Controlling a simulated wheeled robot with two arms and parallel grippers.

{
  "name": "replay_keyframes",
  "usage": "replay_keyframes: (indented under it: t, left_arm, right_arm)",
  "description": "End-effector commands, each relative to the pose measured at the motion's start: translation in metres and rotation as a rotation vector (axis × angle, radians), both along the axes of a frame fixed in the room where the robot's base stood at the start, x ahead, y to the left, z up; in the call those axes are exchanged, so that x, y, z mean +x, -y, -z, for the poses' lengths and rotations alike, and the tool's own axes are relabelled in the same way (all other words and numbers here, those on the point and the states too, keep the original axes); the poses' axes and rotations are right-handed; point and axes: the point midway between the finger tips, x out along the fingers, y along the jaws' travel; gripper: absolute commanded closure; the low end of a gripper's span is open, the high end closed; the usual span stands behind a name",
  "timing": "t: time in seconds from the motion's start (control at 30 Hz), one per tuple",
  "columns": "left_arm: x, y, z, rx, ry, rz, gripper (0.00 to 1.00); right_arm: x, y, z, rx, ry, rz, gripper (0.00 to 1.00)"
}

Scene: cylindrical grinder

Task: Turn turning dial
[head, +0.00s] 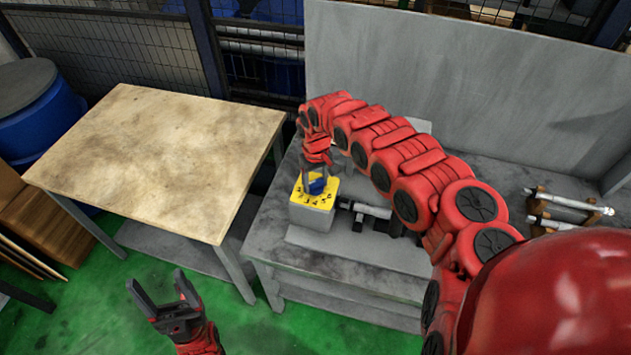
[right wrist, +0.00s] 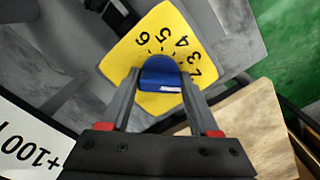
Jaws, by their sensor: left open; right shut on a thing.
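The turning dial is a blue knob (head: 317,186) on a yellow numbered plate (head: 300,196), on top of a grey box on the grinder bench. In the right wrist view the blue knob (right wrist: 161,75) sits between the fingers, with the numbers on the yellow plate (right wrist: 150,38) around it. My right gripper (head: 316,180) is shut on the knob from above; in the right wrist view its fingers (right wrist: 158,84) touch the knob's two sides. My left gripper (head: 160,292) is open and empty, low over the green floor, away from the dial.
A worn wooden-topped table (head: 160,155) stands left of the grinder bench (head: 275,220). A metal shaft (head: 366,209) lies beside the dial box. More shafts rest on a wooden rack (head: 570,208) at the right. A blue barrel (head: 38,115) stands far left. Green floor (head: 110,285) is clear in front.

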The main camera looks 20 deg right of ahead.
Motion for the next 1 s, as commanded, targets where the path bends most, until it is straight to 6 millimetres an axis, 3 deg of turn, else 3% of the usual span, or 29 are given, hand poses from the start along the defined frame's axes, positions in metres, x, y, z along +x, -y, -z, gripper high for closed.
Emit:
replay_keyframes:
  t: [0.27,0.3,0.43,0.77,1.0]
  left_arm:
    - [0.0,0.0,0.0,0.0,0.0,0.0,0.28]
    - [0.0,0.0,0.0,0.0,0.0,0.0,0.28]
    - [0.0,0.0,0.0,0.0,0.0,0.0,0.28]
    - [0.0,0.0,0.001,0.0,0.0,0.0,0.28]
    - [0.0,0.0,0.009,0.0,0.0,0.0,0.28]
  right_arm:
    - [0.0,0.001,0.0,-0.001,0.0,0.0,0.93]
    - [0.0,0.001,0.0,-0.001,0.0,0.0,0.32]
    - [0.0,0.0,0.0,-0.001,0.0,0.0,0.1]
    - [0.0,0.0,-0.001,-0.001,0.001,-0.001,0.1]
    - [0.002,0.002,-0.028,-0.005,0.007,-0.001,0.1]
